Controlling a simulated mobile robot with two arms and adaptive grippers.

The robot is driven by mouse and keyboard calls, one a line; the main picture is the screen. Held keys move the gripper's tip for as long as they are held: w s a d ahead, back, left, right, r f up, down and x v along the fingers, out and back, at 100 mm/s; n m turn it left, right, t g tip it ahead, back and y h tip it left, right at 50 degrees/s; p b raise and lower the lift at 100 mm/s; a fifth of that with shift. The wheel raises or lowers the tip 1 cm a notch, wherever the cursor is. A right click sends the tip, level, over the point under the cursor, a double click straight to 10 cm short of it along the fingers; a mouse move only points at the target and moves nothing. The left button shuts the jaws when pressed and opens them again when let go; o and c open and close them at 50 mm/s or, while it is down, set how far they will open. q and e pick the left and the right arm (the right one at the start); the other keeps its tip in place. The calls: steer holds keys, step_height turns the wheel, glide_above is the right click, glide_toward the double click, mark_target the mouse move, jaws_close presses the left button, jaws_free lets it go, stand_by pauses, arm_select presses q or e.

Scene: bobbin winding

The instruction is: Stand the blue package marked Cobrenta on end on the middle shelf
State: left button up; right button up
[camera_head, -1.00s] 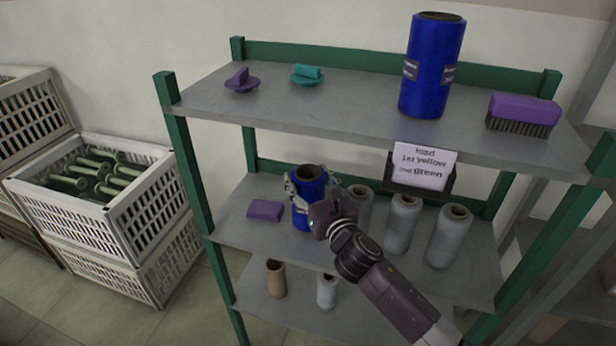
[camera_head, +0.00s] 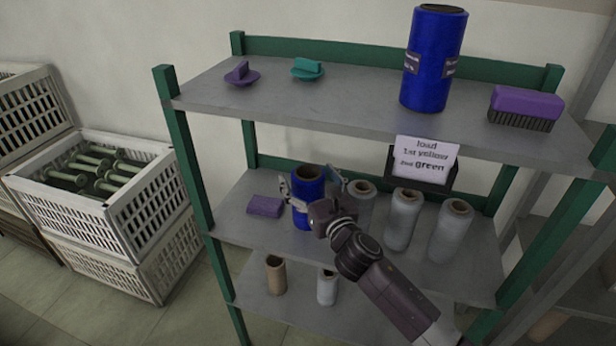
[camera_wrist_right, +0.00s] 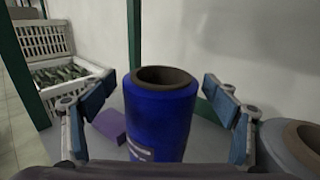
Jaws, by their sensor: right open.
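A blue package (camera_head: 304,212) stands upright on the middle shelf (camera_head: 350,262). In the right wrist view the blue package (camera_wrist_right: 160,120) shows its brown hollow core at the top and part of a pale label; the name on it cannot be read. My right gripper (camera_head: 312,190) is open around it. In the right wrist view its fingers (camera_wrist_right: 160,105) stand on both sides of the package with gaps. My left gripper is not in view. A larger blue package (camera_head: 434,60) with label patches stands on the top shelf; its lettering is too small to read.
A purple block (camera_head: 265,206) lies left of the package. The top shelf holds two knobs (camera_head: 240,76) and a purple brush (camera_head: 524,108). A sign (camera_head: 424,160) hangs below it. White crates (camera_head: 100,200) stand at left.

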steer(key=shift+s+d+f, duration=0.1)
steer(key=shift+f, duration=0.05)
steer(key=shift+s+d, duration=0.1)
steer(key=shift+s, duration=0.15)
steer(key=v, duration=1.1)
